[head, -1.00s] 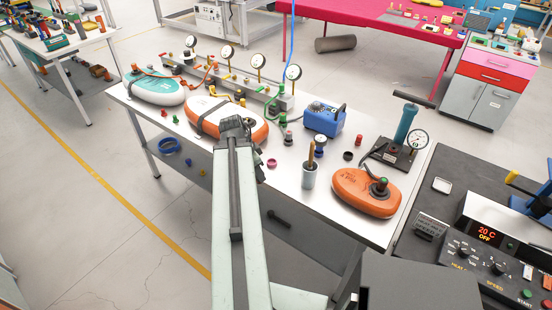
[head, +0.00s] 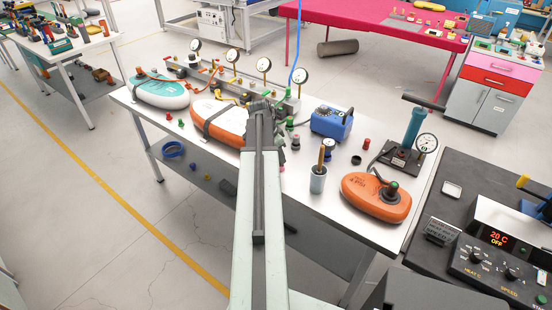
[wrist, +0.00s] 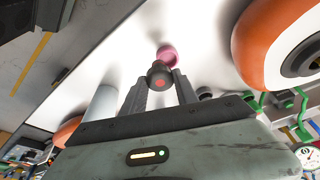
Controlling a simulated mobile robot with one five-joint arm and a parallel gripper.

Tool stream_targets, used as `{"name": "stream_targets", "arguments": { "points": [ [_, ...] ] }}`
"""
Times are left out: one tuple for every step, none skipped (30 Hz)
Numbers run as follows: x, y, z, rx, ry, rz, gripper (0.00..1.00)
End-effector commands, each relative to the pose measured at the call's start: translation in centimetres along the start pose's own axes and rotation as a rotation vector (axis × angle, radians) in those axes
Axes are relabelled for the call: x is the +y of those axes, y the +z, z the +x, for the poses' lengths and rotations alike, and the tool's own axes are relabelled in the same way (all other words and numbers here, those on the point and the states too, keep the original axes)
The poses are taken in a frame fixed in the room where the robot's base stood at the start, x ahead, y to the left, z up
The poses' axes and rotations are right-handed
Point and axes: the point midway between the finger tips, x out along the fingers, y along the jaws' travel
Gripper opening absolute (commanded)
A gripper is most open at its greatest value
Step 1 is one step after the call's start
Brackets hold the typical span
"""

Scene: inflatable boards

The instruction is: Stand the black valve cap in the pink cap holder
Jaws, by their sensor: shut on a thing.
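The black valve cap (wrist: 158,75), with a red spot on its end, is held between the fingertips of my gripper (wrist: 160,87) in the wrist view. The pink cap holder (wrist: 167,54) shows as a pink round shape just beyond the cap, partly hidden by it. I cannot tell whether cap and holder touch. My arm hides the cap and most or all of the holder there.
A grey cup (head: 318,180) with a wooden handle, an orange board (head: 376,198), a blue box (head: 331,123) and a black ring (head: 356,160) stand to the right. A row of gauges (head: 264,66) lines the back. The white-and-orange board (wrist: 285,45) is close in the wrist view.

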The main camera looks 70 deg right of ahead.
Motion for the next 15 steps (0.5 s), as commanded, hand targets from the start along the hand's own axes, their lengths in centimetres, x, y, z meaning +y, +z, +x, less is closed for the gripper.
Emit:
{"name": "stream_targets", "arguments": {
  "points": [
    [-0.9,-0.8,0.4,0.0,0.0,0.001,0.0],
    [-1.1,-1.0,0.5,0.0,0.0,0.0,0.0],
    [-1.4,-1.2,0.6,0.0,0.0,-0.001,0.0],
    [-1.5,-1.3,0.7,0.0,0.0,-0.001,0.0],
    [-1.5,-1.4,0.7,0.0,0.0,-0.002,0.0],
    [-1.5,-1.4,0.7,0.0,-0.001,-0.003,0.0],
    [-1.5,-1.3,0.6,0.0,-0.001,-0.004,0.0],
    [-1.5,-1.3,0.7,0.0,-0.001,-0.004,0.0],
    [-1.5,-1.2,0.9,0.0,-0.001,-0.004,0.0],
    [-1.5,-1.1,1.3,0.0,-0.001,-0.004,0.0],
    [-1.4,-1.0,1.7,0.0,-0.001,-0.003,0.0],
    [-1.4,-0.9,2.4,0.0,0.0,-0.001,0.0],
    [-1.3,-0.8,3.0,0.0,0.0,0.0,0.0],
    [-1.3,-0.7,3.5,0.0,0.0,0.001,0.0],
    [-1.2,-0.6,4.2,0.0,0.001,0.002,0.0]
  ]
}}
